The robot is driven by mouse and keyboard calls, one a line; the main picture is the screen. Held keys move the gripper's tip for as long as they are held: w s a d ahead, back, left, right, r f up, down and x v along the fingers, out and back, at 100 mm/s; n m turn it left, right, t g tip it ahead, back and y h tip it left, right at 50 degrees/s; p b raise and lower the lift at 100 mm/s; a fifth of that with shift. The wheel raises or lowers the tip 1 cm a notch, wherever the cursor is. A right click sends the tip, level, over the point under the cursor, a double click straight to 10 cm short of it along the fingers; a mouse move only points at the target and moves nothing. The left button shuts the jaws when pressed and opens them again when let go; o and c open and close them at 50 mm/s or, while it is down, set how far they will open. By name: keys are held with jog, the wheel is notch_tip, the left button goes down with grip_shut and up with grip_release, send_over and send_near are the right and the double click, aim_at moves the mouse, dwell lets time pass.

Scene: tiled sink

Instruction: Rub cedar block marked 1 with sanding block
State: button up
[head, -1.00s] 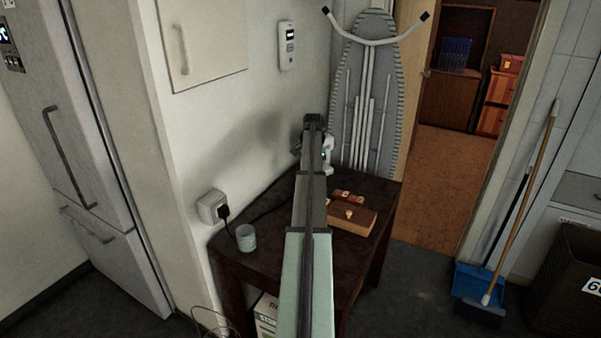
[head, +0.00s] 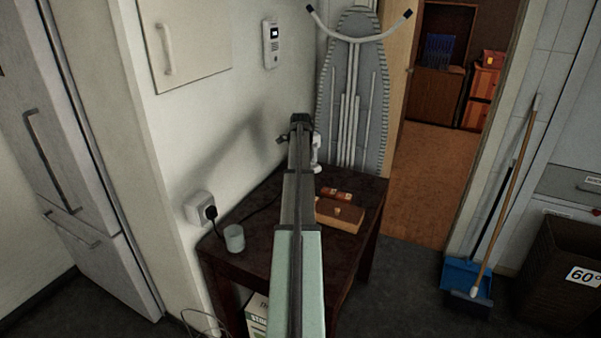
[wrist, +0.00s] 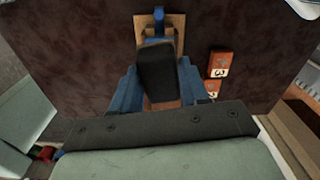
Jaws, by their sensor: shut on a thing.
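My gripper (wrist: 158,88) shows in the wrist view with two blue fingers shut on a dark block, apparently the sanding block (wrist: 156,70). The dark block hides much of what is under it. A reddish-brown patch shows just below it, and I cannot tell whether this is the cedar block marked 1. Two small orange-brown blocks with pale labels, one upper (wrist: 222,63) and one lower (wrist: 212,87), lie to the right of the fingers. Their marks are too small to read surely. In the head view my arm hides the fingers and the held block.
A dark table (head: 270,215) stands against the wall. A tan wooden piece with a blue part (wrist: 175,22) lies beyond the held block. An ironing board (head: 353,90) leans behind the table.

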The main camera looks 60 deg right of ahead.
jog(key=shift+m, duration=0.5)
jog(key=shift+f, duration=3.45)
jog(key=shift+s+f, duration=0.5)
jog(key=shift+f, duration=0.15)
jog(key=shift+c, duration=0.4)
jog(key=shift+s, duration=2.55)
jog(key=w, duration=0.5)
jog(key=shift+w, duration=0.65)
jog(key=shift+s+r, duration=0.1)
jog(key=shift+r, duration=4)
